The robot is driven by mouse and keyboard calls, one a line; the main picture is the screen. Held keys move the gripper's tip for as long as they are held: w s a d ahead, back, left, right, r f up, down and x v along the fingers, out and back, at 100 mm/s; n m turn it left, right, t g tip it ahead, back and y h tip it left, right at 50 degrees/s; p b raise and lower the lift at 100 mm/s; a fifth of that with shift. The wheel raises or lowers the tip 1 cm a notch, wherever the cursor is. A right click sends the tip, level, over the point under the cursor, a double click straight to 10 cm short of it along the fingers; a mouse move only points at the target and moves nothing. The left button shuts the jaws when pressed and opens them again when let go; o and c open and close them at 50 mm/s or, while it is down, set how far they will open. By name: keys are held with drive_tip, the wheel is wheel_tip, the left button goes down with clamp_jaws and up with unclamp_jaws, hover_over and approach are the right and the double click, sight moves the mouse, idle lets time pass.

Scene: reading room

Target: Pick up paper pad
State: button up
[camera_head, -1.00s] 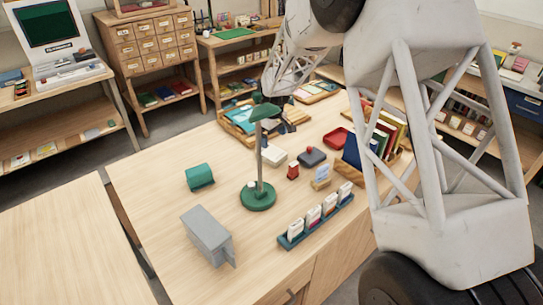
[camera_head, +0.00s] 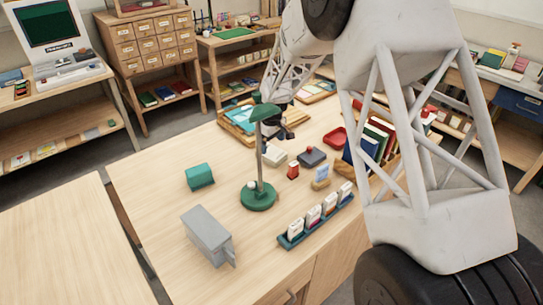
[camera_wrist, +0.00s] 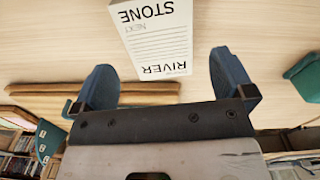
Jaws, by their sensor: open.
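The paper pad (camera_wrist: 157,38) is a white block with a printed top reading STONE, NEXT and RIVER over ruled lines. It lies on the pale wood table at the top middle of the wrist view. In the head view a small white block (camera_head: 274,156), seemingly this pad, lies right of the green lamp's stem. My gripper (camera_wrist: 163,82) is open and empty, with its two blue-grey fingers spread wide. The pad's near end shows between the fingertips, with no visible contact. In the head view the gripper (camera_head: 268,132) is dark and partly hidden by the lamp.
The green desk lamp (camera_head: 258,196) stands close left of the pad. A dark stamp-like block (camera_head: 312,157), a red item (camera_head: 293,170) and a red tray (camera_head: 336,138) lie to the right. A wooden tray (camera_head: 238,128) lies behind.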

sight(272, 152)
drive_tip(key=shift+f, duration=0.1)
drive_tip(key=shift+f, duration=2.55)
drive_tip(key=shift+c, duration=0.3)
drive_tip(key=c, duration=0.8)
drive_tip(key=shift+r, duration=0.15)
drive_tip(key=shift+r, duration=4.9)
